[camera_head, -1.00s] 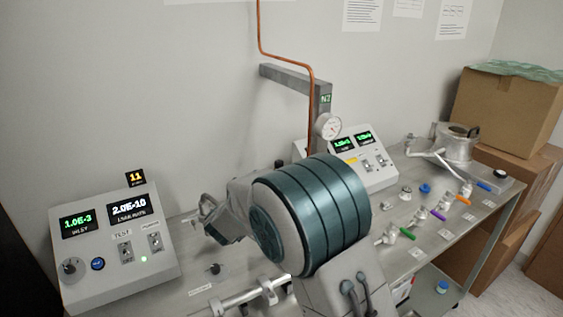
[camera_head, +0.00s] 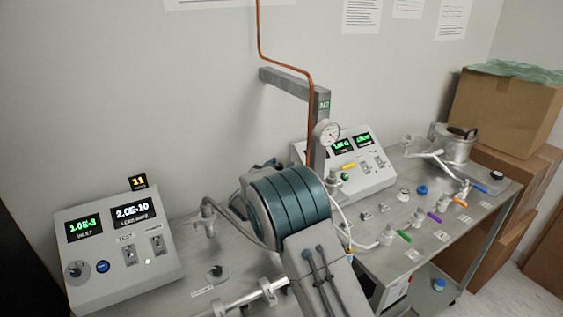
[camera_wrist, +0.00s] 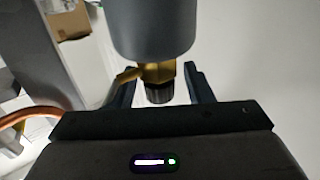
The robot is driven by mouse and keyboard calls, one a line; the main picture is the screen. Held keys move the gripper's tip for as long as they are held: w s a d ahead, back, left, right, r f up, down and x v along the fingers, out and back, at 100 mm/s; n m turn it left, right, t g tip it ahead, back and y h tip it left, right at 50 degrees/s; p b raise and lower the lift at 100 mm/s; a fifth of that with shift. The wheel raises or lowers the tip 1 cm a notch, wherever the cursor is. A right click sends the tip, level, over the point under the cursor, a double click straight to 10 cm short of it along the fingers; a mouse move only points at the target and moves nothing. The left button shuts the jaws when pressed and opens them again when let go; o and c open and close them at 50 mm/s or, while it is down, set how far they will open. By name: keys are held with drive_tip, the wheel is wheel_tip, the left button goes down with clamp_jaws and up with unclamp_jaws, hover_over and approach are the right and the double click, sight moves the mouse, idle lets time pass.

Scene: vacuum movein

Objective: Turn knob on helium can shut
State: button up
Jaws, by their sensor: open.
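In the wrist view, a grey cylinder (camera_wrist: 153,28), which looks like the helium can, hangs down from the top of the picture. A brass valve (camera_wrist: 158,72) sits at its end, with a dark ridged knob (camera_wrist: 159,94) on it. My gripper (camera_wrist: 161,80) is open, with one finger on each side of the valve and knob. Gaps show between the fingers and the knob, so it does not look gripped. In the head view my arm hides the gripper, and I cannot make out the can or its knob.
A control box (camera_head: 120,240) with lit displays stands at left on the metal bench (camera_head: 400,265), and another (camera_head: 352,172) behind my arm. A copper pipe (camera_head: 290,66) runs down by a grey bracket (camera_head: 292,84). Valves with coloured handles (camera_head: 434,217) line the right side. Cardboard boxes (camera_head: 505,105) stand beyond.

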drive_tip(key=shift+w+d, duration=0.2)
drive_tip(key=shift+w, duration=0.3)
drive_tip(key=c, duration=1)
